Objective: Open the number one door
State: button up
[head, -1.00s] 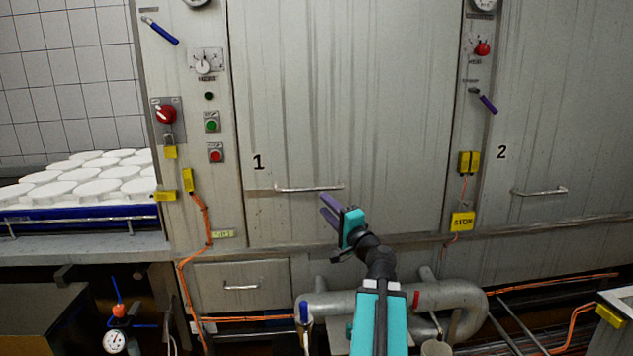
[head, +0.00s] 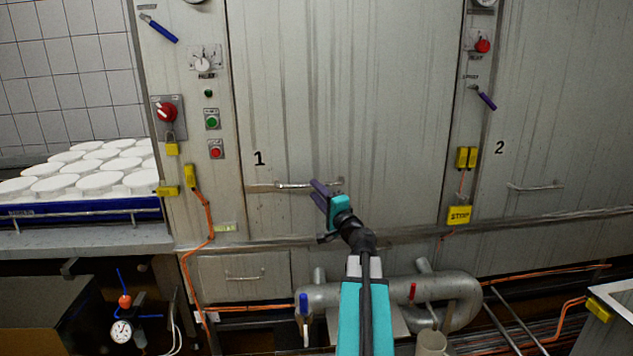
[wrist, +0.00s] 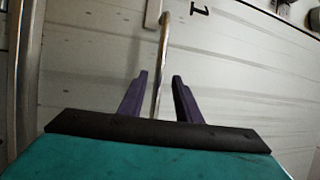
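The number one door (head: 350,100) is a large grey metal panel with a black "1" at its lower left; it looks shut. Its handle (head: 290,185) is a thin horizontal metal bar low on the door. My gripper (head: 316,190) is at the right part of the handle, with purple fingers and a teal body. In the wrist view the handle bar (wrist: 161,65) runs between the two spread fingers (wrist: 160,98), with a gap on each side. The gripper is open. Whether either finger touches the bar cannot be told.
A second door (head: 560,110) marked "2" stands to the right. A thick grey pipe (head: 385,291) with valves runs below door one. A blue-edged tray (head: 90,211) of white moulds is at the left. A drawer (head: 243,280) sits below the panel.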

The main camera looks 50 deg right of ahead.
jog(key=shift+x, duration=2.3)
grip_shut()
